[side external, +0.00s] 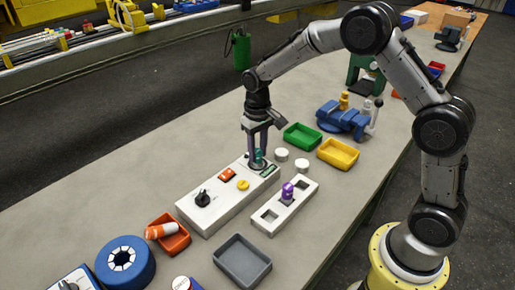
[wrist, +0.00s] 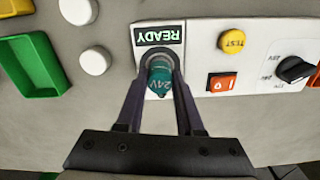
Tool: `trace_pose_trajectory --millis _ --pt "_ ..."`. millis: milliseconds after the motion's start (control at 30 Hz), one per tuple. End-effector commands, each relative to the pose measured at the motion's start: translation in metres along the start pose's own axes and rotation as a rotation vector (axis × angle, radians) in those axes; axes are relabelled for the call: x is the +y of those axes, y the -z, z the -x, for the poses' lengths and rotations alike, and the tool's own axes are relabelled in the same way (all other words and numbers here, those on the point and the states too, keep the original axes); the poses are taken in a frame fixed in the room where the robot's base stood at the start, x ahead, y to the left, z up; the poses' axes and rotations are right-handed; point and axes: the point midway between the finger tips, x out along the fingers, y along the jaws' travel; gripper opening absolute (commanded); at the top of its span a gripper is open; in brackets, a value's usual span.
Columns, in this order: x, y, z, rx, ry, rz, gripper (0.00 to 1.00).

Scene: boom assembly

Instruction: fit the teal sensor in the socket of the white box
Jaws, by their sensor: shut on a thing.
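The white box (side external: 222,197) lies on the bench with a black knob, a red switch, a yellow button and a dark READY label (wrist: 159,33) on its top. My gripper (side external: 257,161) points down over the far end of the box, its fingers shut on the teal sensor (side external: 259,155). In the wrist view the sensor (wrist: 159,82), marked 24V, sits between the two fingers. Its far end meets the grey ring of the socket (wrist: 160,53), beside the READY label. The fingers and sensor hide most of the socket, so I cannot tell how deep the sensor is.
A white holder (side external: 268,218) with a purple part (side external: 287,192) in its middle opening stands beside the box. Two white round pieces (side external: 281,154), a green tray (side external: 302,137) and a yellow tray (side external: 338,154) are close by. An orange tray (side external: 169,236) and a grey tray (side external: 242,262) lie nearer the camera.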

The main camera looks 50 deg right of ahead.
Motion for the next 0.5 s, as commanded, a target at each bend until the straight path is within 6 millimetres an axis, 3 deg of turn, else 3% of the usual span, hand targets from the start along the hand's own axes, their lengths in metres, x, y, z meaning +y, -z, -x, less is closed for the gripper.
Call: trace_pose_trajectory --millis 133,167,333,500 --pt "0.0 0.0 -0.0012 0.0 0.0 0.0 0.0" --pt "0.0 0.0 -0.0012 0.0 0.0 0.0 0.38" --pt "0.0 0.0 -0.0012 0.0 0.0 0.0 0.69" --pt "0.0 -0.0001 -0.0012 0.0 0.0 0.0 0.71"
